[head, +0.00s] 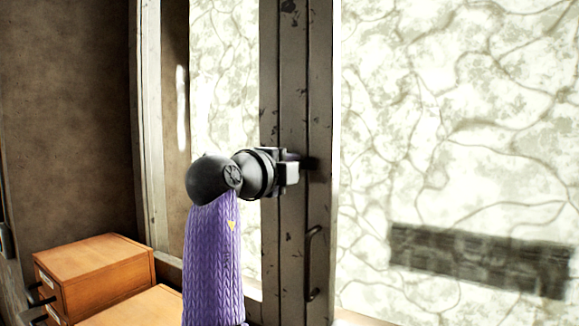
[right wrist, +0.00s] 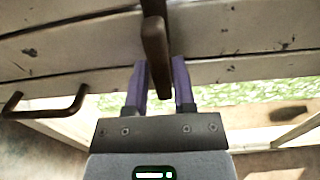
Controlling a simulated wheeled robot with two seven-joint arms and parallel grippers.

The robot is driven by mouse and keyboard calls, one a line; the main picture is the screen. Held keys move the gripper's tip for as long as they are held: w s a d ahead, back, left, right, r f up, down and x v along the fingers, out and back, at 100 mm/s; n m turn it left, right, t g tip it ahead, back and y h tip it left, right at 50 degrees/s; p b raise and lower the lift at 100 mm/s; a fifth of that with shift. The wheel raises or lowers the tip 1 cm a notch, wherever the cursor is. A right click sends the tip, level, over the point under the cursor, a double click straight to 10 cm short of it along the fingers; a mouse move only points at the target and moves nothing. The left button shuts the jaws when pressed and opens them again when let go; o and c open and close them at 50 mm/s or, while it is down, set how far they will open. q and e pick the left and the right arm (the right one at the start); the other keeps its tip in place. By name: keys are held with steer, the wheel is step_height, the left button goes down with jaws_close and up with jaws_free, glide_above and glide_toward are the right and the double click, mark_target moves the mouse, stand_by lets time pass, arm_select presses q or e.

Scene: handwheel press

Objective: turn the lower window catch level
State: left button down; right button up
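A brown window catch (right wrist: 155,45) shows in the right wrist view. It lies across the pale, chipped window frame bar, its lower end between the two purple fingers of my right gripper (right wrist: 161,78). The fingers are apart, one on each side, with visible gaps to the catch. In the head view my right gripper (head: 289,172) is up against the worn frame bar (head: 290,60). There its fingers and the catch are mostly hidden, and only a dark patch shows just right of it. Only one catch is in view. My left gripper is not in view.
A bow-shaped handle (head: 313,262) sits on the frame bar below my gripper; it also shows in the right wrist view (right wrist: 42,108). Wooden drawer boxes (head: 95,270) stand at the lower left. A pale veined surface with a dark, blurred rectangle (head: 480,260) fills the right.

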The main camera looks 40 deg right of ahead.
steer(key=shift+o, duration=1.2)
steer(key=b+v, duration=0.2)
steer(key=v, duration=0.8)
steer(key=shift+r, duration=0.15)
